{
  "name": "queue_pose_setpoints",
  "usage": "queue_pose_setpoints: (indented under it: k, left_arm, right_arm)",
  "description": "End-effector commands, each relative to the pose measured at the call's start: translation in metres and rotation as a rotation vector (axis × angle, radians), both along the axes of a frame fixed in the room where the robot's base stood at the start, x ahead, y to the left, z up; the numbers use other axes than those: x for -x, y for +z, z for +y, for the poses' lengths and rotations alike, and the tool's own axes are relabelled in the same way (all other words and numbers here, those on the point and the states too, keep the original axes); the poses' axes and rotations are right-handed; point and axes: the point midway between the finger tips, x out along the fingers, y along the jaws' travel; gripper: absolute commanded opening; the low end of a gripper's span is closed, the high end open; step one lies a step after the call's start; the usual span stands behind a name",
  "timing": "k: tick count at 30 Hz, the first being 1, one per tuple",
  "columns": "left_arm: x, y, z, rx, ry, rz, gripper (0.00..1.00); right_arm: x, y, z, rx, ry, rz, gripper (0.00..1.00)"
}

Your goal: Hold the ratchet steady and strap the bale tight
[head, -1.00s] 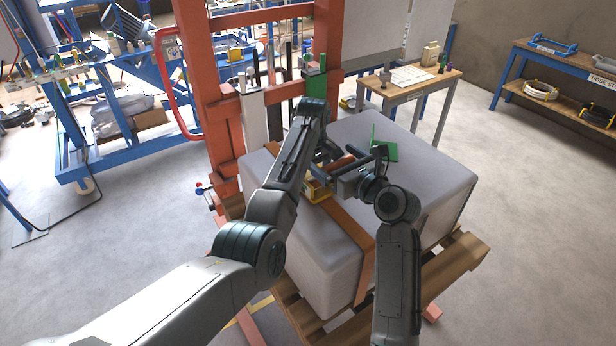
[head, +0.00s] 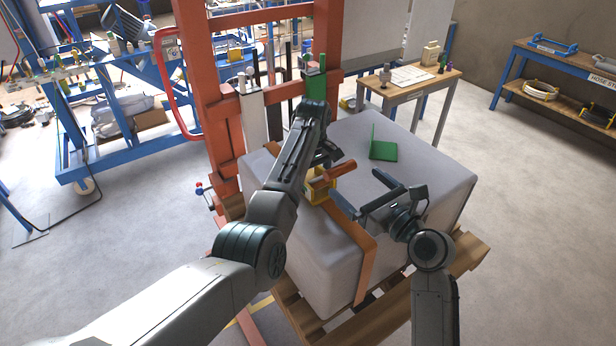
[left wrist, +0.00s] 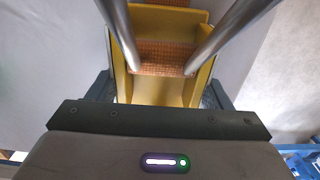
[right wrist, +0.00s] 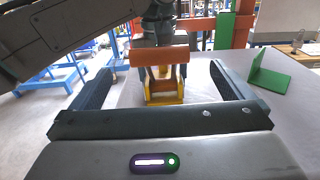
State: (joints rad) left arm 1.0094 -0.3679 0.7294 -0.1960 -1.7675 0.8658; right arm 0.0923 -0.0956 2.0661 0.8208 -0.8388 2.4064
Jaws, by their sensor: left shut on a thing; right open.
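The grey bale (head: 405,205) sits on a wooden pallet with an orange strap (head: 352,228) across its top and down its front. The yellow ratchet (head: 319,187) sits on the strap, with its orange handle (head: 335,174) sticking out to the right. My left gripper (head: 322,158) is shut on the ratchet; its fingertips are partly hidden in the head view. The left wrist view shows the yellow frame (left wrist: 187,90) and orange webbing (left wrist: 162,58) close up. My right gripper (head: 376,195) is open and empty, right of the handle and apart from it. The right wrist view shows the handle (right wrist: 158,55) ahead, between the fingers.
A green angled piece (head: 383,151) stands on the bale's top. The orange-red press frame (head: 222,115) rises behind the bale at left. The wooden pallet (head: 455,262) sticks out at front right. A small table (head: 440,80) stands behind; floor at right is clear.

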Motion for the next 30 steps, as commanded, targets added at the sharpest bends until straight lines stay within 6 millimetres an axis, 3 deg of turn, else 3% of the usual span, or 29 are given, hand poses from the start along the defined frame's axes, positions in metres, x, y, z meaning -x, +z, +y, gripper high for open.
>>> queue_pose_setpoints:
  k: [7,22,30]
  left_arm:
    - [-0.001,0.002,0.0,0.0,0.0,-0.004,0.51]
    - [-0.001,0.003,0.0,0.001,0.0,-0.004,0.51]
    - [-0.001,0.003,0.0,0.001,0.0,-0.004,0.51]
  right_arm:
    - [0.043,-0.001,-0.028,0.006,0.002,0.001,1.0]
    - [0.075,0.04,-0.063,0.02,0.026,0.021,1.0]
    - [0.054,0.029,-0.048,0.009,0.026,0.024,1.0]
